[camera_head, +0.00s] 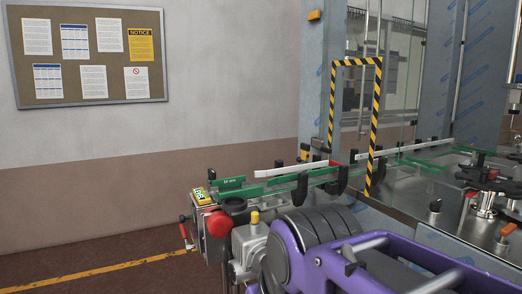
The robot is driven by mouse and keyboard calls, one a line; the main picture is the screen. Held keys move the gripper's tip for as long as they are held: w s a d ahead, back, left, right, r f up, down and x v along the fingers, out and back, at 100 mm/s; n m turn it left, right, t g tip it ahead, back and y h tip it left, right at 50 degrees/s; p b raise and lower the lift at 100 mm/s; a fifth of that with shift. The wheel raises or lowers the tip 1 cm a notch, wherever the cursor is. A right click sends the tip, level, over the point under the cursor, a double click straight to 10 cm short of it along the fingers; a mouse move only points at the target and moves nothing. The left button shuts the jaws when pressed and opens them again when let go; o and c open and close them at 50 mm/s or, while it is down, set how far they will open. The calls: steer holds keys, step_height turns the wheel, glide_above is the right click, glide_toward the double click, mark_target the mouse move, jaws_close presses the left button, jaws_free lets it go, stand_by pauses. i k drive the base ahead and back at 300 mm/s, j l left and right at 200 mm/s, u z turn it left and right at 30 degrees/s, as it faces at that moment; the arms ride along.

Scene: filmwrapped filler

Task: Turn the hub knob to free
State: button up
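I cannot tell for sure which part is the hub knob. At the near end of the conveyor (300,178) there is a grey housing with a large red round knob (215,223) on its face. A yellow-capped knob (254,217) stands upright on a grey block to its right. A small dark round part (234,204) sits between them. A purple arm with dark ribbed joints, which looks like mine, fills the lower right and hides what lies behind it. My gripper is not in view. No label or turn position can be read on any knob.
A small panel with a green display (199,195) and a red-tipped lever (182,219) sit at the housing's left. A yellow-black striped frame (376,125) spans the conveyor. A steel machine table (430,205) stands at right. The floor (100,270) at left is clear.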

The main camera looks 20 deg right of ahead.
mark_target(494, 174)
steer(key=i+z, duration=0.15)
steer(key=z, duration=0.25)
steer(key=i+l+z, duration=0.1)
steer(key=z, duration=0.3)
steer(key=i+z, duration=0.2)
steer(key=z, duration=0.25)
steer(key=i+l+z, duration=0.1)
steer(key=i+z, duration=0.35)
steer(key=z, duration=0.25)
steer(key=i+z, duration=0.75)
steer(key=i+j+z, duration=0.1)
steer(key=z, duration=0.3)
steer(key=k+j+z, duration=0.15)
steer(key=k, duration=0.3)
steer(key=i+l, duration=0.15)
steer(key=i, duration=0.4)
steer(key=z, duration=0.05)
